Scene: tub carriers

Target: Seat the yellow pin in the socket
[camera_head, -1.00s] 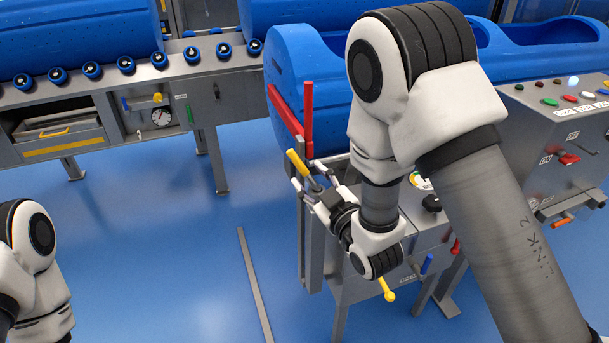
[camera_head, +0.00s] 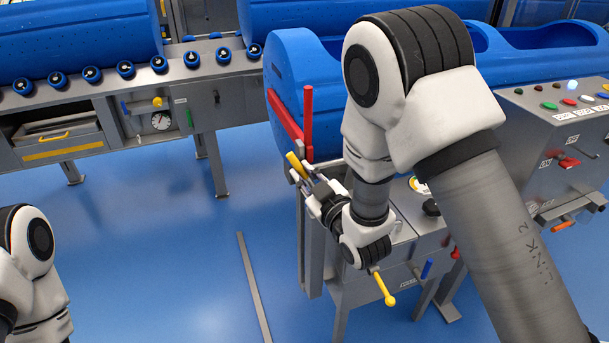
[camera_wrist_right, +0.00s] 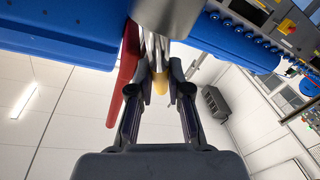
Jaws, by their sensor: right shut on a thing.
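The yellow pin (camera_head: 296,164) has a yellow end that leans up and to the left in the head view. My right gripper (camera_head: 308,189) is shut on it, in front of the blue tub's end. In the right wrist view the pin's yellow part (camera_wrist_right: 161,87) shows between the fingertips of my right gripper (camera_wrist_right: 160,80), beside bright grey metal. I cannot make out the socket; the gripper and arm cover part of the area around the post. My left gripper is out of view; only part of my left arm shows at the lower left.
A red bracket (camera_head: 308,122) stands close above the pin, against the blue tub (camera_head: 290,70). A metal post (camera_head: 312,250) and cabinet with a yellow-knobbed lever (camera_head: 384,288) lie below my right arm. A control panel (camera_head: 550,125) is at right. The blue floor at left is open.

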